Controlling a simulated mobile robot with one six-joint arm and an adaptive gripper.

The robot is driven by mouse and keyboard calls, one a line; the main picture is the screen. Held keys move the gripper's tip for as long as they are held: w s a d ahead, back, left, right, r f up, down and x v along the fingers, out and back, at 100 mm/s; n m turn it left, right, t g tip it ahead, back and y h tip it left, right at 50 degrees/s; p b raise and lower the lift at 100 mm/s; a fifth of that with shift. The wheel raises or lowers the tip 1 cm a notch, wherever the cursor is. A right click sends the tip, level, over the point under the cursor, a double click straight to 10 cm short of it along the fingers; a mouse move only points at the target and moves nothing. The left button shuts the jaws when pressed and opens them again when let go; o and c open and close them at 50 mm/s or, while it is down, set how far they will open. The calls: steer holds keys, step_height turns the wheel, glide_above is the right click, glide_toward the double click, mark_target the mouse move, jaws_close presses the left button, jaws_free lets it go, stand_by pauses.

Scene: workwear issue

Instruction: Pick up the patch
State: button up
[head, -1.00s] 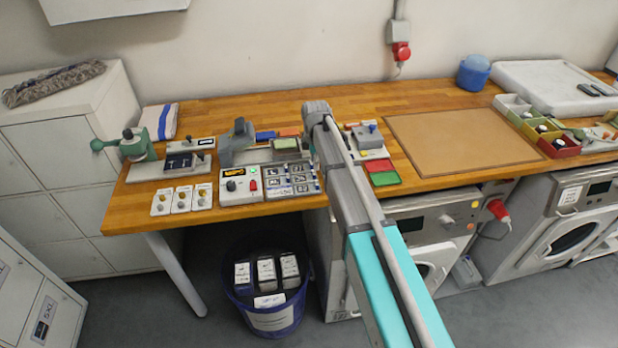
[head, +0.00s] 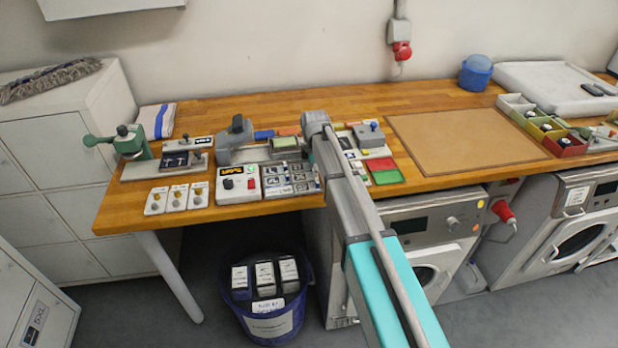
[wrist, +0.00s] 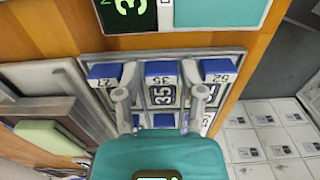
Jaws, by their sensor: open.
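Several patches with blue upper bands and printed numbers lie in a grey compartment tray (wrist: 218,52). It also shows in the head view (head: 291,193), too small there to read. In the wrist view, a patch marked 35 (wrist: 161,94) sits in the middle column, with a patch marked 27 (wrist: 104,76) to its left and one marked 52 (wrist: 217,72) to its right. My gripper (wrist: 160,80) is open, its two pale fingers on either side of the 35 patch. I cannot tell whether they touch the tray. In the head view my arm hides the gripper.
A control box with a red button (head: 239,184) stands left of the tray, and a press (head: 235,138) stands behind. A blue bin (head: 268,320) holding boxes is on the floor below. The brown board (head: 465,138) at right is bare.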

stand_by(0.4)
steer(key=c, duration=0.4)
steer(key=shift+r, duration=0.15)
steer(key=shift+r+p, duration=0.95)
steer(key=shift+p, duration=0.1)
steer(key=s+r+p, duration=0.1)
steer(key=r+p, duration=0.1)
steer(key=s+r+p, duration=0.2)
steer(key=r+p, duration=0.1)
steer(key=s+d+r+p, duration=0.1)
steer(key=s+r+p, duration=0.1)
steer(key=shift+s+r, duration=0.1)
steer(key=shift+r, duration=0.15)
steer(key=s+d+r+p, duration=0.1)
steer(key=s+r+p, duration=0.2)
steer(key=s, duration=0.5)
steer(key=shift+s+r+p, duration=0.2)
steer(key=shift+s+p, duration=0.15)
steer(key=shift+p, duration=0.1)
steer(key=shift+d, duration=0.1)
